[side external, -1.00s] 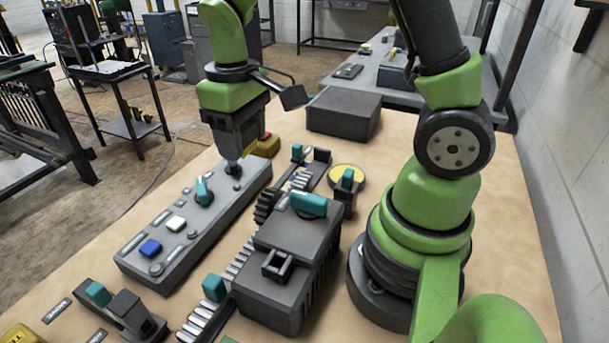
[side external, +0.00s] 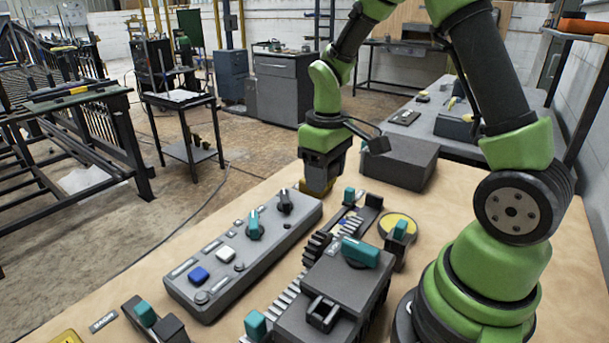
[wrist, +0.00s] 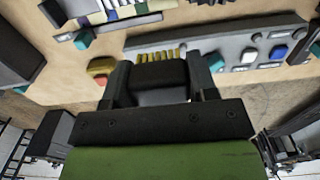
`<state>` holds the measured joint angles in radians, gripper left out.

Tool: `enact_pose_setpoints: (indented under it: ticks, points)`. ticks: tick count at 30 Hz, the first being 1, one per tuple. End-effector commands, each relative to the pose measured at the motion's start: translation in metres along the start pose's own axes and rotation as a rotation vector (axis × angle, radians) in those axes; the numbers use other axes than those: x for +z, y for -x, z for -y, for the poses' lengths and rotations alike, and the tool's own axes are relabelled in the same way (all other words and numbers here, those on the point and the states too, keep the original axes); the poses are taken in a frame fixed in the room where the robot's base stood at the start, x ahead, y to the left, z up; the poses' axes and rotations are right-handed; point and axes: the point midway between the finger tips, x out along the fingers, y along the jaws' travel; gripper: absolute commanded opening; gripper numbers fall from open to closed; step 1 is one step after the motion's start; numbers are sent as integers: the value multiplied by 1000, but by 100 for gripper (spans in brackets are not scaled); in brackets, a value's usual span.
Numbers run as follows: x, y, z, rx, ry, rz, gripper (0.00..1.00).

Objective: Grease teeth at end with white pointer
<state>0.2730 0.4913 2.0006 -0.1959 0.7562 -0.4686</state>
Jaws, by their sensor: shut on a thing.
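My gripper (side external: 325,168) is beyond the far end of the grey control panel. In the wrist view its fingers (wrist: 160,85) are shut on a dark block with yellow bristles (wrist: 160,55), which looks like a brush. The pale-toothed rack (side external: 285,297) runs beside the grey housing (side external: 350,290), with a dark gear (side external: 317,246) next to it. Rack teeth also show at the top of the wrist view (wrist: 112,12). My gripper is apart from the teeth. I cannot make out a white pointer at either end. A yellow patch (side external: 318,187) shows below my gripper.
The control panel (side external: 225,283) has a dark knob (side external: 285,201), a teal knob (side external: 254,225), and blue and white buttons. A red and yellow object (wrist: 101,70) is left of my fingers. A yellow-topped disc (side external: 397,224) and dark box (side external: 400,162) stand farther right.

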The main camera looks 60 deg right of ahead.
Motion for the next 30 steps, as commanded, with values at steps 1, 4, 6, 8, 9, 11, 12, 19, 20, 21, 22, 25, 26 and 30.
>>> enact_pose_setpoints:
  ticks: [1,4,6,8,9,11,12,19,20,21,22,25,26,30]
  points:
    - [4,-7,-20,-1,-14,4,34]
    - [13,-19,-52,-2,-12,3,34]
    - [21,-26,-70,-2,-10,2,34]
    - [26,-30,-82,-1,-8,1,34]
    - [29,-33,-88,-1,-6,1,34]
    - [32,-35,-94,-1,-3,0,34]
    - [34,-37,-96,0,-2,0,34]
    - [35,-48,-98,-1,1,1,34]
    - [35,-50,-98,-2,1,1,34]
    - [35,-53,-98,-1,1,1,34]
    - [35,-56,-98,-2,1,1,34]
    - [35,-65,-98,-2,2,2,34]
    - [35,-68,-98,-2,2,2,34]
    - [35,-80,-98,-2,0,1,34]
